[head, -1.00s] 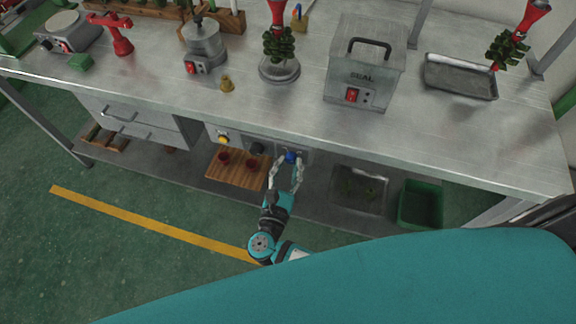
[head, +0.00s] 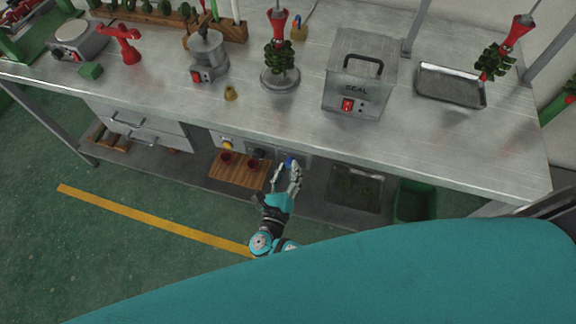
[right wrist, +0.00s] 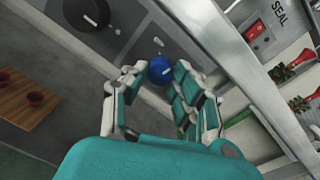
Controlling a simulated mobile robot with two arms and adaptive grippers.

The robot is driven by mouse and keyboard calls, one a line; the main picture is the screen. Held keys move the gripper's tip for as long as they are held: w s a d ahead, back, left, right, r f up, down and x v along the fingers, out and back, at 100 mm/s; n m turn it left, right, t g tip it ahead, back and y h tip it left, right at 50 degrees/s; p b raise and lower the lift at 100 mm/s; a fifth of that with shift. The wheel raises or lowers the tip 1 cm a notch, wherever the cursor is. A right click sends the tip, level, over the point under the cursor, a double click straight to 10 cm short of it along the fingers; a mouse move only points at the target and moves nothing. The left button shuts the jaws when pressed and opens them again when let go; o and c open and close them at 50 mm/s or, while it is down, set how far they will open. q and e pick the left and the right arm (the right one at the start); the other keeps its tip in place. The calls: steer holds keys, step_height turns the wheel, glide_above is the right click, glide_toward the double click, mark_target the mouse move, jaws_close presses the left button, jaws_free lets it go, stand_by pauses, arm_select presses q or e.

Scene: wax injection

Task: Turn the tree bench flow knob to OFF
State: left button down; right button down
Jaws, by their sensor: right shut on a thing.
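A blue round knob (head: 289,160) is on the front panel under the bench edge, and it also shows in the right wrist view (right wrist: 160,68). My right gripper (head: 286,170) is at this knob, with its fingers on either side, shut on it. In the right wrist view the gripper (right wrist: 159,76) has the blue knob between its fingertips. The fingers partly hide the knob and its panel, and I cannot read any marking there. My left gripper is not in view.
A black knob (head: 258,153) and a yellow knob (head: 227,144) are left of the blue one. The metal bench top (head: 430,135) overhangs the panel. A wooden board (head: 238,177) with red cups, a dark tray (head: 356,187) and a green bin (head: 414,201) are below.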

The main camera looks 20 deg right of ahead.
steer(key=shift+n+g+p, duration=0.3)
steer(key=shift+n+p, duration=2.3)
steer(key=shift+n, duration=2.8)
